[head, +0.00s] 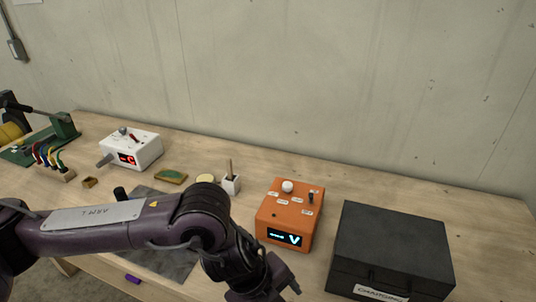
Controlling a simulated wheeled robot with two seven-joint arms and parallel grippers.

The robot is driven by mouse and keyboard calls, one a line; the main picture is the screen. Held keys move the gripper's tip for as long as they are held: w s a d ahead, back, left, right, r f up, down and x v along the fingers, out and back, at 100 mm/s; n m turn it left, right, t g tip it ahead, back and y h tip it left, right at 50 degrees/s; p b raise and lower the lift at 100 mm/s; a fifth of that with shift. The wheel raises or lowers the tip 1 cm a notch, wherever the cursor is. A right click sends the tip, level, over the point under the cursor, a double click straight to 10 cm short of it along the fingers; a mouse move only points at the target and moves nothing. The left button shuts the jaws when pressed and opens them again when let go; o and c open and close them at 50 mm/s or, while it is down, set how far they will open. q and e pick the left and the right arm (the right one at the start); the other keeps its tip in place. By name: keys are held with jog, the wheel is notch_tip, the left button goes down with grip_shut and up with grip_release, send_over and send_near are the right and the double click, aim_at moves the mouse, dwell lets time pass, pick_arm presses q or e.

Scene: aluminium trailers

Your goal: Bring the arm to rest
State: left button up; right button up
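My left arm, dark purple, comes in from the left and reaches across the front of the workbench (400,188). Its wrist bends down at the bottom middle, and my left gripper (280,284) is just in front of the orange box, partly cut off by the bottom edge. I see one dark finger, but not whether the gripper is open or shut, and no held object shows. My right gripper is not in view.
An orange box (273,217) with a lit display stands at the middle, beside a black case (392,243). A white box (143,153) with a red display, coloured leads (50,158) and a green tool (60,130) stand at the left. A grey mat (180,262) lies partly under my arm.

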pick_arm(q)
jog(key=s+d+r+h, duration=0.2)
jog(key=s+d+h, duration=0.1)
jog(key=d, duration=0.4)
jog(key=w+d+r+n+t+h, duration=0.3)
jog(key=d+r+n+t+h, duration=0.25)
jog(key=r, duration=0.35)
jog(key=w+a+f+n+t+y, duration=0.2)
jog(key=w+a+f+n+y, duration=0.15)
jog(key=a+n, duration=0.45)
jog(key=w+a+f+n+t+y, duration=0.1)
jog(key=w+a+f+n+y, duration=0.25)
jog(key=a+n, duration=0.45)
jog(key=s+a+f+n+g+y, duration=0.25)
jog(key=s+a+f, duration=0.25)
jog(key=a, duration=0.4)
jog(key=s+a+f+n+g+y, duration=0.2)
jog(key=s+a+f+g+y, duration=0.1)
jog(key=s+a+f, duration=0.4)
notch_tip(320, 180, down, 28)
jog(key=a+g+b, duration=0.1)
jog(key=a, duration=0.1)
jog(key=s+a+f+g+b, duration=0.1)
jog(key=s+a+f, duration=0.2)
jog(key=s+f, duration=1.8)
jog(key=shift+f+g, duration=0.3)
jog(key=shift+f, duration=0.05)
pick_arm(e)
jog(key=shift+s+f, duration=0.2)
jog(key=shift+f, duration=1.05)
